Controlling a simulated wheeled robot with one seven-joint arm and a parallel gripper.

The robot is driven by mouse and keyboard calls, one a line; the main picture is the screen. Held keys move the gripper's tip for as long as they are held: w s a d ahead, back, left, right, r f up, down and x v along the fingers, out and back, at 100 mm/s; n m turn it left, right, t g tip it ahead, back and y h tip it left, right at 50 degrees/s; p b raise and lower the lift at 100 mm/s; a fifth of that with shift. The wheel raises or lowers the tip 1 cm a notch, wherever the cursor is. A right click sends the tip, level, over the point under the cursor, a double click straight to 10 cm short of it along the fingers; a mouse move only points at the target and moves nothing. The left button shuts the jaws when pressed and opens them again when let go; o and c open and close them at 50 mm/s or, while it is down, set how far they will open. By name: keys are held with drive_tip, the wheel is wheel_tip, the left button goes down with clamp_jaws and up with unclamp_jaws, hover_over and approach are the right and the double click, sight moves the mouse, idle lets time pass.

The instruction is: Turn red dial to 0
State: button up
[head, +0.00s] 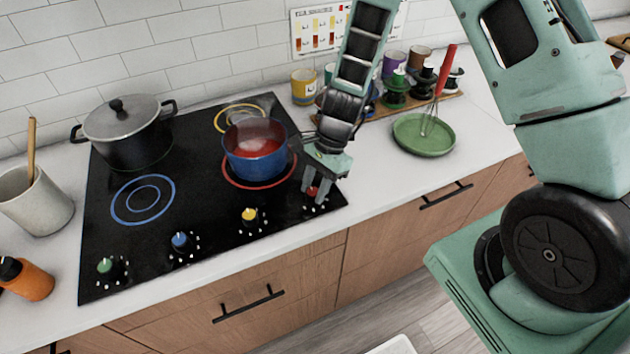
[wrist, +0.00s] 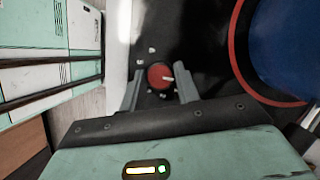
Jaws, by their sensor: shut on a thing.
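The red dial (head: 312,191) is at the right front corner of the black cooktop (head: 208,215). My gripper (head: 314,193) reaches down over it, one finger on each side, shut on the dial. In the wrist view the red dial (wrist: 158,76) shows between the fingertips of my gripper (wrist: 159,88). Its white pointer mark points to the right in that view. Small white marks ring the dial, but I cannot read them. The blue pot (head: 255,160) with red contents sits on the burner behind it, within a red ring.
Yellow (head: 249,215), blue (head: 180,241) and green (head: 105,266) dials line the cooktop's front edge. A lidded grey pot (head: 128,135) stands at the back left. A green pan (head: 425,134) with a red-handled whisk is to the right. The counter's right front is clear.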

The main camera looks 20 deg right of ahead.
drive_tip(key=shift+n, duration=0.4)
drive_tip(key=o, duration=1)
drive_tip(key=shift+c, duration=0.2)
drive_tip(key=shift+r, duration=0.1)
drive_tip(key=b+v, duration=0.2)
drive_tip(key=v, duration=1.5)
drive_tip(key=shift+w, duration=0.4)
drive_tip(key=shift+r, duration=0.1)
